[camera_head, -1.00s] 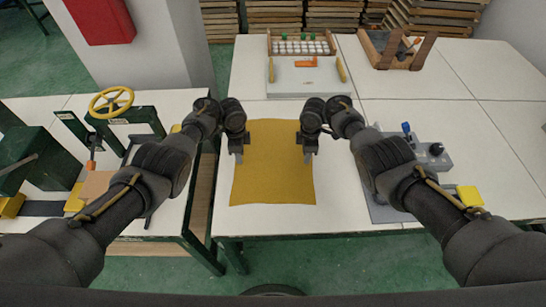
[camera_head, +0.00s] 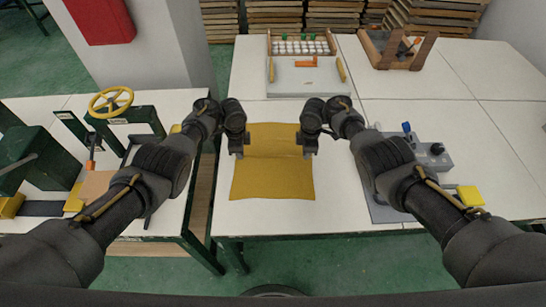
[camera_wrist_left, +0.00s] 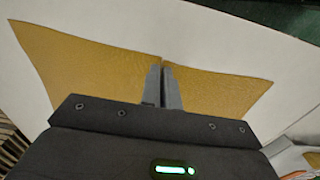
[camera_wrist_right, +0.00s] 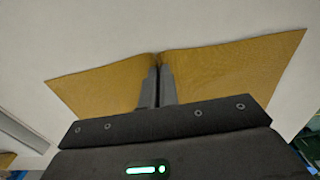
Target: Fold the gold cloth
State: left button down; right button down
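The gold cloth (camera_head: 272,180) lies on the white table, with a crease running across it from left to right between my grippers. My left gripper (camera_head: 239,154) is at the cloth's left edge and my right gripper (camera_head: 308,154) at its right edge, both near mid-length. In the left wrist view, the fingers (camera_wrist_left: 162,70) are shut with the cloth (camera_wrist_left: 215,90) pinched at the crease. In the right wrist view, the fingers (camera_wrist_right: 158,70) are likewise shut on the cloth (camera_wrist_right: 225,68). The thin material between the fingertips is mostly hidden.
A grey block with a blue knob (camera_head: 407,129) stands right of the cloth, partly behind my right arm. A white board (camera_head: 305,78) with an orange piece and a wooden caddy (camera_head: 398,50) are at the back. Left is a bench with a yellow handwheel (camera_head: 110,101). Table around the cloth is clear.

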pick_arm(q)
jog(key=shift+r, duration=0.1)
